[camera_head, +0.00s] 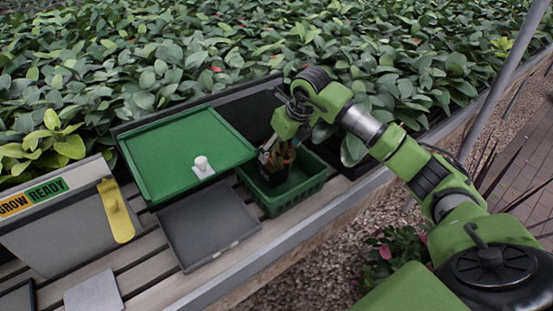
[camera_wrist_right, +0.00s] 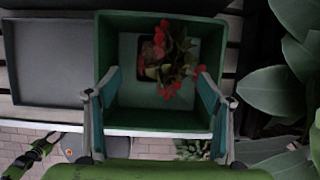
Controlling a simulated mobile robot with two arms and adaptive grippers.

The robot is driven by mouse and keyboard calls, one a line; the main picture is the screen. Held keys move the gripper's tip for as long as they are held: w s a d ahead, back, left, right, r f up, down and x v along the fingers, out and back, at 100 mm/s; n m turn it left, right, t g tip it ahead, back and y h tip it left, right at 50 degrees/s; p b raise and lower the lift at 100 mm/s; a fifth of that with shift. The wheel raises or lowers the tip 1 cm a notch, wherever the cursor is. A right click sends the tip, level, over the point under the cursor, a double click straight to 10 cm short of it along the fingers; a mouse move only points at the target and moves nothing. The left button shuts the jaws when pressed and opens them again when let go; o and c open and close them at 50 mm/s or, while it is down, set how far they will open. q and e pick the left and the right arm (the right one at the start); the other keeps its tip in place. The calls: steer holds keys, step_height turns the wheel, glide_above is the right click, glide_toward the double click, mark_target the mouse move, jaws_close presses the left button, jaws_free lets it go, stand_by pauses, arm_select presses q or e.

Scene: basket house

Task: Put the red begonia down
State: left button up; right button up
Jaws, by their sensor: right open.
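The red begonia (camera_wrist_right: 172,62) sits in a dark pot inside a green basket (camera_wrist_right: 205,122) in the right wrist view. Its red blooms show from above. In the head view the begonia (camera_head: 284,157) and its pot are partly hidden behind my right gripper (camera_head: 268,152). The green basket (camera_head: 297,199) stands on the slatted bench. My right gripper (camera_wrist_right: 160,85) is open, with its two fingers apart over the basket, one either side of the plant's near side. I cannot tell if the fingers touch the plant. My left gripper is not in view.
A green tray or lid (camera_head: 180,150) with a white knob lies left of the basket. A grey tray (camera_head: 208,228) is in front of it. A grey box with a yellow tag (camera_head: 116,210) stands at left. Dense leafy plants (camera_head: 200,50) fill the back.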

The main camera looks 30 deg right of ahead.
steer(key=v, duration=0.3)
steer(key=shift+r, duration=0.15)
stand_by(0.5)
